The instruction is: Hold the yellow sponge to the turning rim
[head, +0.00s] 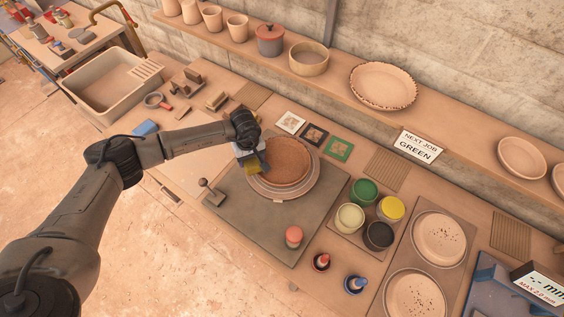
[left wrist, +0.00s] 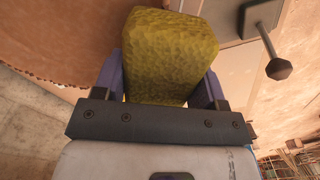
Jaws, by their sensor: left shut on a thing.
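A yellow sponge (left wrist: 168,55) is clamped between the two fingers of my left gripper (left wrist: 160,85), filling the gap in the left wrist view. In the head view my left gripper (head: 252,160) holds the sponge (head: 257,169) at the left edge of a round brown clay piece (head: 280,160) on a wheel (head: 292,195). The sponge overlaps the rim in the picture; I cannot tell whether it touches. In the left wrist view the brown clay surface (left wrist: 75,35) lies to the left of the sponge. Turning cannot be seen. My right gripper is not in view.
A lever with a knob (head: 204,184) stands left of the wheel. Colour tiles (head: 338,149) lie behind it. Pots of green (head: 363,191), yellow and dark glaze stand to the right, near speckled plates (head: 438,237).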

